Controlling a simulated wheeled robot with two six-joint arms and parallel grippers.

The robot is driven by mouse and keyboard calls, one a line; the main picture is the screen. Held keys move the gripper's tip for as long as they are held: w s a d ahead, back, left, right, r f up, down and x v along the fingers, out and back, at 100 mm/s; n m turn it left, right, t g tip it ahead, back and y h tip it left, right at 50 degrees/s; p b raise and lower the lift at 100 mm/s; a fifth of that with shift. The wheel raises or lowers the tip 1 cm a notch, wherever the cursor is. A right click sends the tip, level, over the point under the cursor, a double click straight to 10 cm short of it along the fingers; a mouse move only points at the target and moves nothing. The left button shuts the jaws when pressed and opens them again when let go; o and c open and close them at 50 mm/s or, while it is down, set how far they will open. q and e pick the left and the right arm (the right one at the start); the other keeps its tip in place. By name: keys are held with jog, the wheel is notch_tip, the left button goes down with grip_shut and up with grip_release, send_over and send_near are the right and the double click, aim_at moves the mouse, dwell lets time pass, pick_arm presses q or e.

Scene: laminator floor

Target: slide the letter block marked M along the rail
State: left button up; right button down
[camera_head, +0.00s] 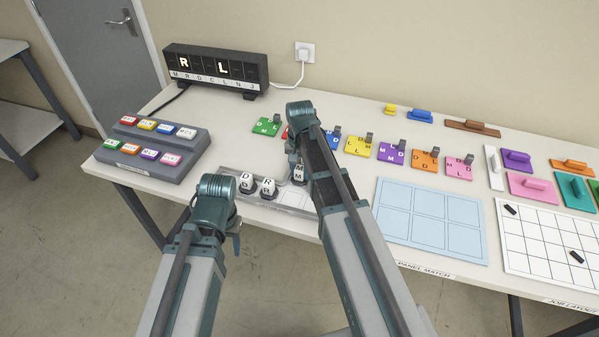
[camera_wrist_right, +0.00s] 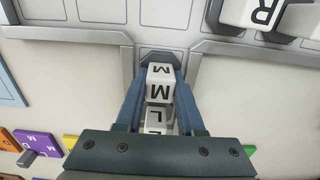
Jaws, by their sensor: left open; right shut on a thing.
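The letter block marked M (camera_head: 299,172) is white with black letters and stands at the right part of the rail (camera_head: 285,207). In the right wrist view the M block (camera_wrist_right: 158,88) sits between the two fingers of my right gripper (camera_wrist_right: 160,100), which is shut on it. Another letter, L, shows on it lower down, nearer the gripper. My left gripper (camera_head: 236,240) is in front of the rail's left end, pointing down; its fingers are mostly hidden behind its arm. Blocks D (camera_head: 247,182) and R (camera_head: 268,187) stand on the rail left of the M block.
A grey stepped rack (camera_head: 152,150) with coloured tags is at the left. Coloured lettered plates (camera_head: 391,153) line the back. A blue panel (camera_head: 432,218) and a white grid sheet (camera_head: 550,240) lie to the right.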

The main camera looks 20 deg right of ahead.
aim_at(300, 168)
jog(key=shift+c, duration=2.2)
grip_release()
jog(key=shift+r, duration=0.1)
notch_tip(300, 168, up, 14)
jog(key=p, duration=1.3)
jog(key=shift+f+p, duration=0.2)
jog(key=shift+p, duration=0.2)
jog(key=s+a+n, duration=0.5)
jog(key=s+a, duration=0.1)
jog(key=s, duration=0.4)
jog(key=s+a+n+h, duration=0.1)
jog(key=s+a+n, duration=0.4)
jog(key=s, duration=0.5)
jog(key=shift+s+a+n, duration=0.2)
jog(key=shift+a+n, duration=0.1)
jog(key=shift+a, duration=0.7)
